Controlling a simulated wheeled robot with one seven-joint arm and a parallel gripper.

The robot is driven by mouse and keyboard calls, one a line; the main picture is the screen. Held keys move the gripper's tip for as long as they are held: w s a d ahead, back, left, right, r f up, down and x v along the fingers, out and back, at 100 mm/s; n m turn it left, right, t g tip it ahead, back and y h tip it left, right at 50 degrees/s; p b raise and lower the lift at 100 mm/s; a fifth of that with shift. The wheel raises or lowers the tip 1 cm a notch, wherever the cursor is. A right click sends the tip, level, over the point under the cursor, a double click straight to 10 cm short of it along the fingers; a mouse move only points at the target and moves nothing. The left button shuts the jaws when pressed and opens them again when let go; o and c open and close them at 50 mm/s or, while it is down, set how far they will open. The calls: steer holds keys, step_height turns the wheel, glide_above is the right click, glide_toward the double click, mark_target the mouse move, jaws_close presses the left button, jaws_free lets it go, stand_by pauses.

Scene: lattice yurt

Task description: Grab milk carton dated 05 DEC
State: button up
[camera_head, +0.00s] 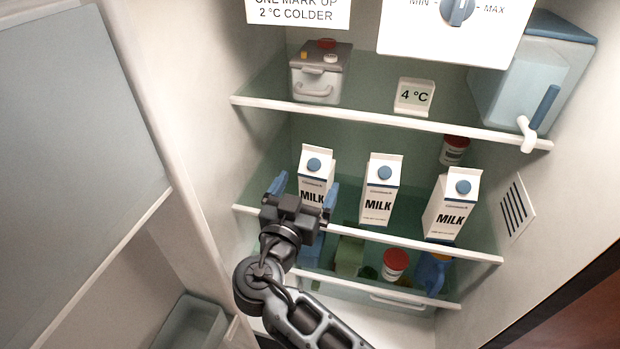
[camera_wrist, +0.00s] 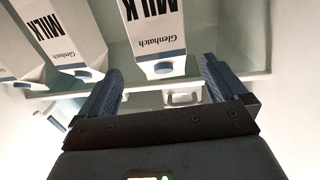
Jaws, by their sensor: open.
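Three white milk cartons with blue caps stand upright on the fridge's middle shelf: a left one (camera_head: 315,172), a middle one (camera_head: 381,190) and a right one (camera_head: 453,204). No date is legible on any of them. My gripper (camera_head: 304,190) is open at the left carton, with one blue finger showing on each side of it and the gripper body hiding its lower front. In the wrist view, that carton (camera_wrist: 155,40) shows upside down beyond the open fingers (camera_wrist: 160,76). I cannot tell whether the fingers touch it. The middle carton also shows there (camera_wrist: 68,38).
The middle shelf edge (camera_head: 400,242) runs just below the cartons. Above is a shelf with a grey lidded box (camera_head: 319,75), a 4 °C sign (camera_head: 414,96) and a dispenser (camera_head: 530,75). A red-lidded jar (camera_head: 395,264) stands below. The open door (camera_head: 75,120) is left.

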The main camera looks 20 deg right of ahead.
mark_target(313, 173)
steer(key=x, duration=0.7)
steer(key=shift+w+d+f, duration=0.1)
steer(key=shift+w+d, duration=0.05)
steer(key=shift+w, duration=0.2)
jaws_close()
stand_by(0.7)
